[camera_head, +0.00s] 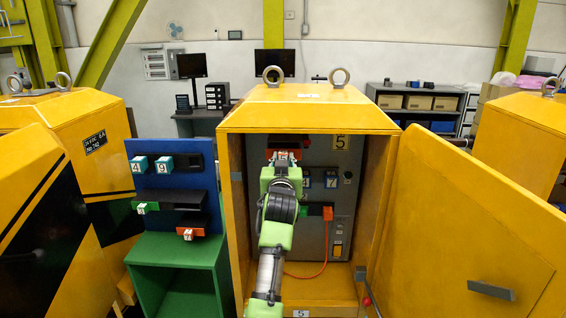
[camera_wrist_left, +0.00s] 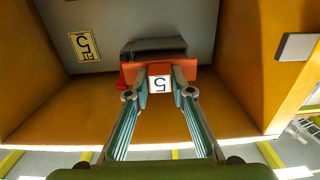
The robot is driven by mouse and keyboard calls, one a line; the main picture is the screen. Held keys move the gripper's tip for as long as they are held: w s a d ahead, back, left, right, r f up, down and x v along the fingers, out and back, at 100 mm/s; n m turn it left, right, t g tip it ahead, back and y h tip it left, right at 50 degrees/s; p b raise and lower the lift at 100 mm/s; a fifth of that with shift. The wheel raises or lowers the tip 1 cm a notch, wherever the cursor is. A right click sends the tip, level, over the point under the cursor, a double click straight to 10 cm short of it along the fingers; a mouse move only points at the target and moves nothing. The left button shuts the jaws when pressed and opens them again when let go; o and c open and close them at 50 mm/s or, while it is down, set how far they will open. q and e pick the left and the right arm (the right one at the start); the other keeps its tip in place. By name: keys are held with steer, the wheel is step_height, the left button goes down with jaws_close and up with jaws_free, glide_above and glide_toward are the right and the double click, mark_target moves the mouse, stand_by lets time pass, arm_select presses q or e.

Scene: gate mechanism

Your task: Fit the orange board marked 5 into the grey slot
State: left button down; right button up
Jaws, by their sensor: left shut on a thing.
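The orange board marked 5 (camera_wrist_left: 132,74) is between the fingers of my left gripper (camera_wrist_left: 159,82), with its white 5 label facing the wrist camera. In the head view the gripper (camera_head: 284,160) is inside the open yellow cabinet, at the upper part of its grey back panel. The grey slot (camera_wrist_left: 153,46) is a dark box on that panel, directly behind the board in the wrist view. The board overlaps the slot's mouth; how deep it sits cannot be told. My arm hides much of the board and slot in the head view. My right gripper is not in view.
The cabinet's yellow door (camera_head: 455,215) stands open at right. Inside are a yellow 5 plate (camera_head: 341,142), a block marked 7 (camera_head: 331,181) and an orange cable (camera_head: 327,240). A blue panel (camera_head: 203,188) with several blocks and boards stands at left.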

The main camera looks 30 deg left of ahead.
mark_target(283, 150)
arm_select(q)
steer(key=shift+b+x, duration=0.65)
steer(key=shift+x, duration=1.65)
steer(key=shift+w, duration=0.1)
steer(key=shift+w+a, duration=0.3)
steer(key=shift+w, duration=0.2)
steer(key=shift+r, duration=0.2)
steer(key=c, duration=1.7)
jaws_free()
steer(key=shift+w+a+f, duration=0.1)
steer(key=shift+w+f, duration=0.05)
steer(key=shift+v, duration=0.75)
steer(key=v, duration=1)
steer(key=shift+s, duration=0.35)
